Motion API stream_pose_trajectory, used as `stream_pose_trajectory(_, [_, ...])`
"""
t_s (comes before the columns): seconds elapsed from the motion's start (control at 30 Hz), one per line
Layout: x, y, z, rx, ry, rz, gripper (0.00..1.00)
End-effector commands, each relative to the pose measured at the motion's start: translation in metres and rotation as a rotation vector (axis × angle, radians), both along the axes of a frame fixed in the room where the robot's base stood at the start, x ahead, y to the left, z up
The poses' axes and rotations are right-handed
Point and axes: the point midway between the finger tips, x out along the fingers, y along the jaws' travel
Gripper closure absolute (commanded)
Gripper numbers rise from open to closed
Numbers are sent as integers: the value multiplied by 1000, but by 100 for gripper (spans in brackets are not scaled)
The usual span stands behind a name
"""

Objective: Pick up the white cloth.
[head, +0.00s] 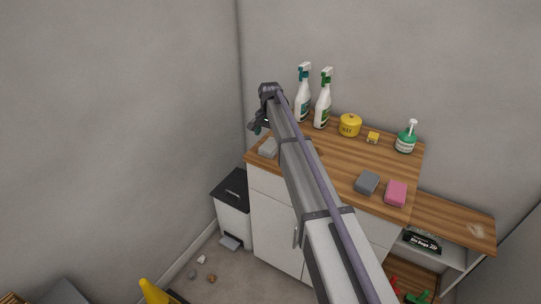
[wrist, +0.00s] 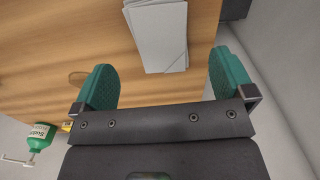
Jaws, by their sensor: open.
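The white cloth (wrist: 158,38) is a folded, flat, pale rectangle on the wooden counter top. In the head view it appears as a light grey block (head: 268,147) near the counter's left edge, partly beside my arm. My gripper (wrist: 161,80) is open and empty, its green fingers wide apart. In the wrist view the cloth lies ahead of the gap between the fingers, with its near end almost level with the fingertips. In the head view my gripper (head: 260,128) is at the counter's left end; its height above the top is hard to judge.
Two spray bottles (head: 323,101) stand at the back, with a yellow pot (head: 350,125), a small yellow block (head: 373,138) and a green pump bottle (head: 406,138) to their right. A grey sponge (head: 367,182) and a pink sponge (head: 396,193) lie at the front. A bin (head: 234,221) stands left.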

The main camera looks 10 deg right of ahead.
Motion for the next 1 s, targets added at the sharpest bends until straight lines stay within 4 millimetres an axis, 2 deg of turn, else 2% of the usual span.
stream_pose_trajectory(0.03, [0, 0, -9, 0, 0, 0, 0])
stream_pose_trajectory(0.17, [0, 0, -8, 0, 0, 1, 0])
stream_pose_trajectory(0.27, [1, -1, -23, 0, 0, 1, 0])
stream_pose_trajectory(0.4, [2, -2, -53, 0, 0, 1, 0])
stream_pose_trajectory(0.47, [2, -1, -60, 0, 0, 1, 0])
stream_pose_trajectory(0.7, [2, -1, -56, 0, 0, 1, 0])
stream_pose_trajectory(1.0, [1, -1, -56, 0, 0, 1, 28])
